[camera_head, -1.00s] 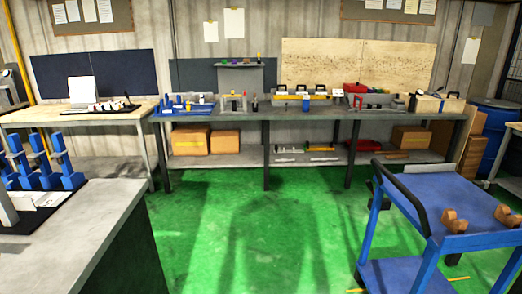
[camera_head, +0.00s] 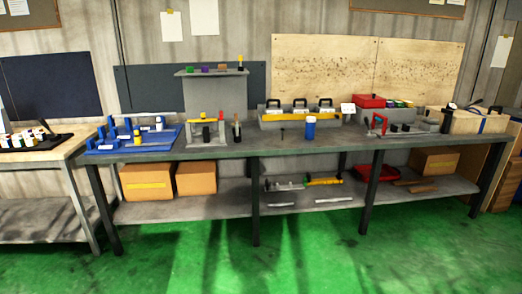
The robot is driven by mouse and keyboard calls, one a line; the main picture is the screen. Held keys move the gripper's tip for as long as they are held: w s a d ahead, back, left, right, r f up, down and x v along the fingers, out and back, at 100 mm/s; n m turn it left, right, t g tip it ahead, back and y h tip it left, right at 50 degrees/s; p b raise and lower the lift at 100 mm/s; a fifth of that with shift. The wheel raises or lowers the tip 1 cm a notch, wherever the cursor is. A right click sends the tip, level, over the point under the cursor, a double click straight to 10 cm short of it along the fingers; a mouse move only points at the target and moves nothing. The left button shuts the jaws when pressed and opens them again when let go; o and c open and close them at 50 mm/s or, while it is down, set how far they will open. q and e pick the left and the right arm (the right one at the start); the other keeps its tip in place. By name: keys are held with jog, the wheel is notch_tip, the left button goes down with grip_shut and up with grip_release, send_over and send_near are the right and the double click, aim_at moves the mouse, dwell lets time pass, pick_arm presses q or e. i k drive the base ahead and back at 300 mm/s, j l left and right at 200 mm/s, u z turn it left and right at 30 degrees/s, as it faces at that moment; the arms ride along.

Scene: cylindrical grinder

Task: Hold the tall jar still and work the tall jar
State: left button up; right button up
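A blue upright cylinder with a pale top (camera_head: 310,129), which looks like the tall jar, stands on the long grey workbench (camera_head: 345,140), right of its middle. It is in front of a grey tray with a yellow front edge and is apart from other things. Neither of my grippers is in view, and nothing is touching the jar.
Left of the jar are a grey stand with red and yellow parts (camera_head: 206,129) and a blue tray (camera_head: 110,146). Right are a red clamp-like tool (camera_head: 378,124) and a red box (camera_head: 369,101). Cardboard boxes (camera_head: 147,182) sit below. The green floor (camera_head: 300,260) ahead is clear.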

aim_at(309, 132)
jog(key=i+j+z, duration=0.35)
jog(key=i, duration=0.35)
jog(key=i+j+z, duration=0.35)
jog(key=i+j, duration=0.2)
jog(key=i+j+z, duration=0.35)
jog(key=i+j, duration=0.3)
jog(key=j, duration=0.1)
